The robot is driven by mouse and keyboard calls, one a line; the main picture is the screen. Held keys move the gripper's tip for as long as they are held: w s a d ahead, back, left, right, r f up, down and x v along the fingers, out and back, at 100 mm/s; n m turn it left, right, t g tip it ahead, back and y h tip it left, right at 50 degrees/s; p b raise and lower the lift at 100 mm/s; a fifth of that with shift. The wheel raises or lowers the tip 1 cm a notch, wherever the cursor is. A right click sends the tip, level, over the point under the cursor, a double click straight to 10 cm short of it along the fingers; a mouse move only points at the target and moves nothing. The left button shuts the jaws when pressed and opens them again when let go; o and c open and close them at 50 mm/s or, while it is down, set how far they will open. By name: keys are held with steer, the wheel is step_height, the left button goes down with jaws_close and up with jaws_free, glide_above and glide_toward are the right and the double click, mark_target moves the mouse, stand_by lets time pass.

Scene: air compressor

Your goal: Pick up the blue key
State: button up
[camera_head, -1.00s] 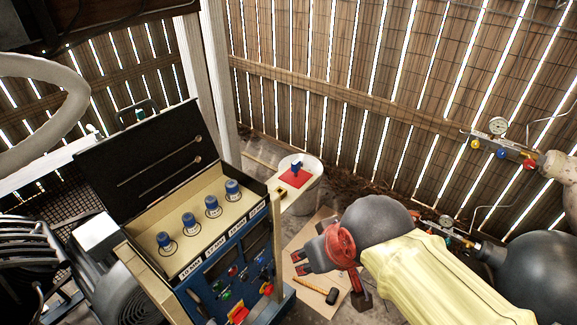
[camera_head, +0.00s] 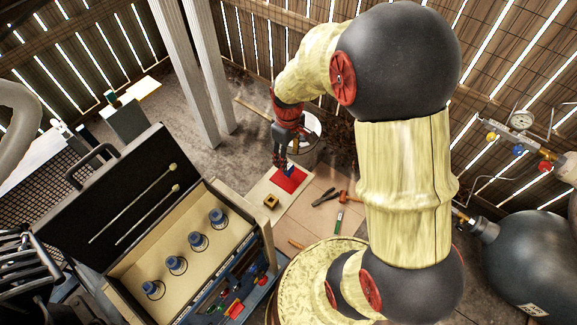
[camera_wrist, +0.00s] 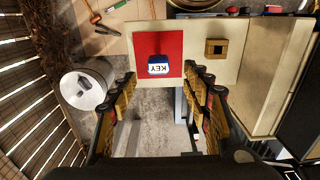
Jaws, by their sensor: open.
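The blue key (camera_wrist: 158,66) stands on a red square pad (camera_wrist: 174,42) in the wrist view, with a white face reading "KEY". In the head view the red pad (camera_head: 294,181) lies on a pale board, and the blue key (camera_head: 288,170) shows partly behind my gripper. My gripper (camera_head: 281,163) points down just above the key's side of the pad. In the wrist view my gripper (camera_wrist: 159,88) is open, its two fingers spread wide on either side below the key, with nothing between the tips.
A small yellow-brown block with a dark hole (camera_wrist: 217,47) sits right of the pad. A metal bucket (camera_wrist: 84,88) stands to the left. Pliers (camera_head: 324,196) and other tools lie on the board. The open control box (camera_head: 190,250) stands at lower left.

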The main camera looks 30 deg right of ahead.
mark_target(289, 166)
step_height(289, 166, down, 7)
steer(key=shift+w+d+f+b, duration=0.1)
steer(key=shift+w+b, duration=0.05)
steer(key=shift+b, duration=0.4)
steer(key=shift+c, duration=0.4)
steer(key=c, duration=1.1)
steer(key=shift+c, duration=0.3)
